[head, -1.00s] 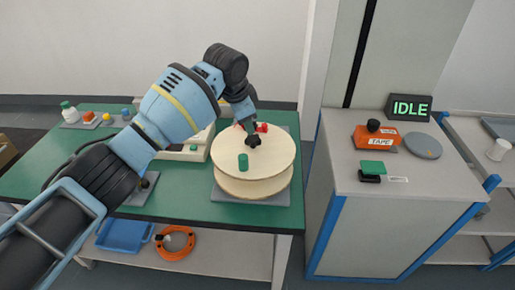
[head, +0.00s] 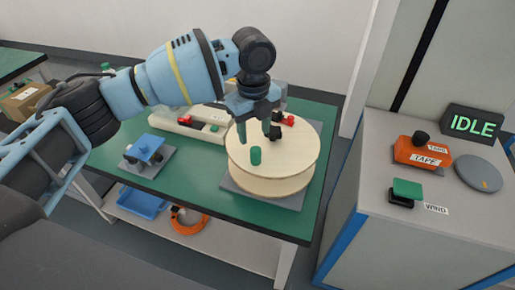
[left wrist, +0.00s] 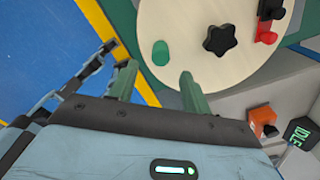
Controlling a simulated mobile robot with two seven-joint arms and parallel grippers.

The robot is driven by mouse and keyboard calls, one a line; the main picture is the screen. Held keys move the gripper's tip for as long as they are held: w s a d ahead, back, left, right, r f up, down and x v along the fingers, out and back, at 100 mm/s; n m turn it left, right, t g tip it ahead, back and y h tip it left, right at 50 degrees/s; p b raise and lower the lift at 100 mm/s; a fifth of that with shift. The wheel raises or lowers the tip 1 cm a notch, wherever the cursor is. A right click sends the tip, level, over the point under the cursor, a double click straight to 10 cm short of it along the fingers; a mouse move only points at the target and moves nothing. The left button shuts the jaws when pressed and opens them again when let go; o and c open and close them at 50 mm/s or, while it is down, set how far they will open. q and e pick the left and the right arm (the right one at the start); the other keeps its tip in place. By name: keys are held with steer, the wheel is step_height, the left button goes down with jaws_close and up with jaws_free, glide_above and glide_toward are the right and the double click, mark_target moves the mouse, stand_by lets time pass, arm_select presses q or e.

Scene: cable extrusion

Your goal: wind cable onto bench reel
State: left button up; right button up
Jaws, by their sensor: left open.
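The bench reel (head: 300,160), with pale wooden discs, sits on a grey plate on the green bench. A green peg (head: 255,156) stands on its top disc; it also shows in the left wrist view (left wrist: 160,52). A black star knob (left wrist: 221,40) is at the middle of the disc, and a red and black clip (left wrist: 267,28) is near its rim. My right gripper is not in view.
An orange cable coil (head: 188,219) and a blue tray (head: 143,201) are on the lower shelf. A blue clamp-like fixture (head: 147,150) is left of the reel. The right cabinet holds a green WIND button (head: 407,188), an orange TAPE dispenser (head: 425,152) and an IDLE sign (head: 473,124).

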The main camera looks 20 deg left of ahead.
mark_target(255, 149)
arm_select(q)
step_height(255, 149, down, 8)
steer(key=shift+w+r, duration=0.1)
steer(key=shift+r, duration=0.1)
stand_by(0.3)
jaws_close()
